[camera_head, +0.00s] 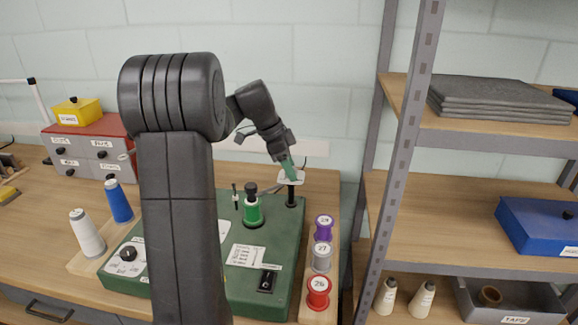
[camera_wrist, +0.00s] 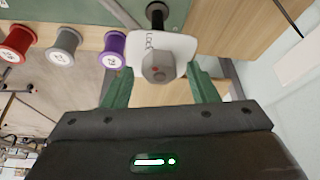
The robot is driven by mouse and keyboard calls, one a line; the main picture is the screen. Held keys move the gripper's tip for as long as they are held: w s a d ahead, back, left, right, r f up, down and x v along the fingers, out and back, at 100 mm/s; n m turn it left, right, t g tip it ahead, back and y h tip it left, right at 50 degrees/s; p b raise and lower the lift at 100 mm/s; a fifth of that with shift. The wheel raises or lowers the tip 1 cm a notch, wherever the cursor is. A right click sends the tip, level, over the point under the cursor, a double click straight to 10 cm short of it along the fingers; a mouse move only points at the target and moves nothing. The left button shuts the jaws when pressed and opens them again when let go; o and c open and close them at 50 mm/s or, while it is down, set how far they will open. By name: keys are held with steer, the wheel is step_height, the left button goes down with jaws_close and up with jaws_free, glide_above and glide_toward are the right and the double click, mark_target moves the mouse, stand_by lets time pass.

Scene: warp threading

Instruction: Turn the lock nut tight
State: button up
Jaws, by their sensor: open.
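The lock nut (camera_wrist: 157,67) is a grey hexagonal nut with a small reddish mark, in front of a white plate (camera_wrist: 184,46) lettered "LOCK". My gripper (camera_wrist: 159,74) is open. Its two green fingers stand on either side of the nut in the wrist view, with gaps visible on both sides. In the head view my gripper (camera_head: 288,166) is at the white plate (camera_head: 297,180) on top of a black post (camera_head: 291,198). The nut is hidden there. Whether the fingers reach around the nut in depth, I cannot tell.
The post stands on a green machine base (camera_head: 285,240) with a green spool (camera_head: 253,210) beside it. Purple (camera_head: 324,226), grey (camera_head: 321,256) and red (camera_head: 318,292) spools stand in a row at right. A metal shelf post (camera_head: 398,180) rises further right.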

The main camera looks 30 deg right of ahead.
steer(key=v, duration=1.3)
steer(key=shift+r, duration=0.35)
steer(key=shift+a+f, duration=0.1)
steer(key=shift+f, duration=0.05)
steer(key=x, duration=1.3)
steer(key=shift+f, duration=0.3)
